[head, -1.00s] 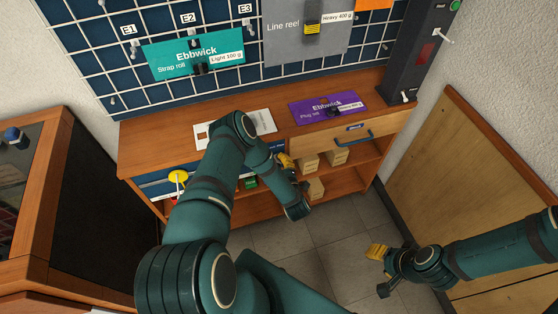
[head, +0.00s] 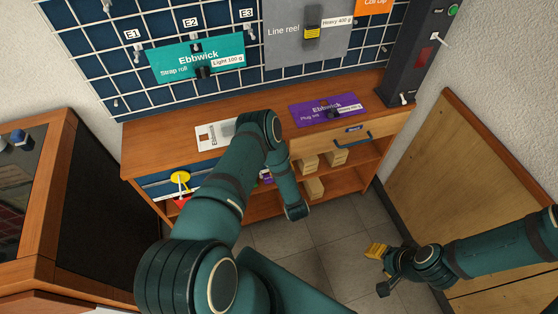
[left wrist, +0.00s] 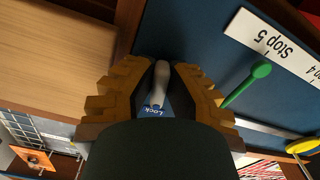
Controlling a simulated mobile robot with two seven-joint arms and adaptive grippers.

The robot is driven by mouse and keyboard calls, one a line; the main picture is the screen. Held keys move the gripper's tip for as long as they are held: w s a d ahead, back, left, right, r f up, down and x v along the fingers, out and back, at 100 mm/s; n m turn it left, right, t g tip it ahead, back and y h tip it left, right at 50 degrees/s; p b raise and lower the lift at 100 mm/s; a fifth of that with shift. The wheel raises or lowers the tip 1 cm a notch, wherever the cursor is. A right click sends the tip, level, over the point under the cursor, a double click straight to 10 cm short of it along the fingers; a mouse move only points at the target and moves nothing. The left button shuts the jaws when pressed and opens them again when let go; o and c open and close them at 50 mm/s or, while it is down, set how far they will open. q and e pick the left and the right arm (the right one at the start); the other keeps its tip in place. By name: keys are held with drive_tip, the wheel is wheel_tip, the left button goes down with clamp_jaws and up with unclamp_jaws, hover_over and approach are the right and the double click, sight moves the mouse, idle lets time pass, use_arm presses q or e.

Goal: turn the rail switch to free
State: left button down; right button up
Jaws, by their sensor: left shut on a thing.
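The rail switch (left wrist: 161,82) shows in the left wrist view as a pale grey lever on a blue panel, beside a small label reading "Lock" (left wrist: 153,111). My left gripper (left wrist: 162,92) has its yellow ribbed fingers on either side of this lever and is shut on it. Any "free" label is not visible. In the head view my left gripper is hidden behind my left arm at the bench front. My right gripper (head: 377,265) is low at the right, away from the bench; its finger opening is unclear.
A green knob (left wrist: 260,71), a "Stop 5" label (left wrist: 268,45) and a yellow knob (left wrist: 302,145) are close to the lever. The wooden bench (head: 262,139) carries a purple Ebbwick box (head: 318,108). Small boxes (head: 315,188) stand on shelves below. Floor in front is clear.

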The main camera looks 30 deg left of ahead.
use_arm(q)
drive_tip(key=m, duration=0.3)
drive_tip(key=shift+r, duration=0.1)
drive_tip(key=m, duration=0.2)
drive_tip(key=shift+m, duration=0.3)
drive_tip(key=m, duration=0.3)
drive_tip(key=m+b, duration=0.1)
drive_tip(key=m, duration=0.2)
drive_tip(key=shift+s+a, duration=0.2)
drive_tip(key=shift+b, duration=0.3)
drive_tip(key=c, duration=1.3)
unclamp_jaws()
drive_tip(key=v, duration=1.2)
drive_tip(key=shift+s, duration=0.1)
